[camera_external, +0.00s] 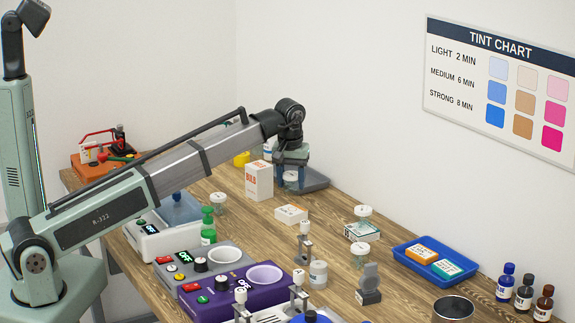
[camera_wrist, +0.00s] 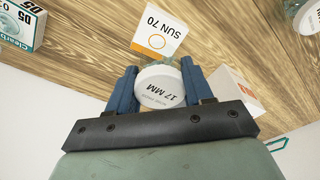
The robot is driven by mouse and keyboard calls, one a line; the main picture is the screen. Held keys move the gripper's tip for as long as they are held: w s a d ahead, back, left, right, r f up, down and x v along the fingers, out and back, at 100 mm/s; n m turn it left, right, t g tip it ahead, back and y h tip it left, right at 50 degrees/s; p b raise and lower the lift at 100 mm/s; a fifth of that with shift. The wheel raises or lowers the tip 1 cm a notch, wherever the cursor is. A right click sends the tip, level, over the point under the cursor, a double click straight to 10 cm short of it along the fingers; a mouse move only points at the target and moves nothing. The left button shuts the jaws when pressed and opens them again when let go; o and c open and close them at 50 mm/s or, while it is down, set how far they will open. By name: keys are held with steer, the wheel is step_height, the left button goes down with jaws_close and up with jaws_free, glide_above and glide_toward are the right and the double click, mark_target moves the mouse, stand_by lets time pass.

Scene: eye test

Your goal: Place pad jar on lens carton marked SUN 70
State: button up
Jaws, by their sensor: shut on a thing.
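The pad jar, with a white lid marked 17 MM (camera_wrist: 160,88), is between the blue fingers of my gripper (camera_wrist: 163,88) in the wrist view. My gripper (camera_external: 290,175) is shut on it, and the jar (camera_external: 290,176) shows small between the fingers in the external view. The carton marked SUN 70 (camera_wrist: 160,30), white with an orange ring, lies flat beyond the jar, apart from it. In the external view it appears to be the low white carton (camera_external: 291,213), in front of my gripper; its print is too small to read there. Its top is bare.
A tall white BOLD box (camera_external: 259,181) stands close left of my gripper. A teal-and-white carton (camera_external: 362,231) lies to the right, between lidded jars (camera_external: 363,212) (camera_external: 360,256). A blue tray (camera_external: 406,255) holds two small boxes.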

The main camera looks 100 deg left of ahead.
mark_target(291, 195)
steer(key=shift+f, duration=2.5)
steer(key=shift+f, duration=0.15)
steer(key=o, duration=1)
steer(key=shift+o, duration=0.2)
steer(key=r, duration=0.4)
steer(key=d+r, duration=0.1)
steer(key=r, duration=0.7)
steer(key=shift+d+r, duration=0.15)
steer(key=shift+d, duration=0.05)
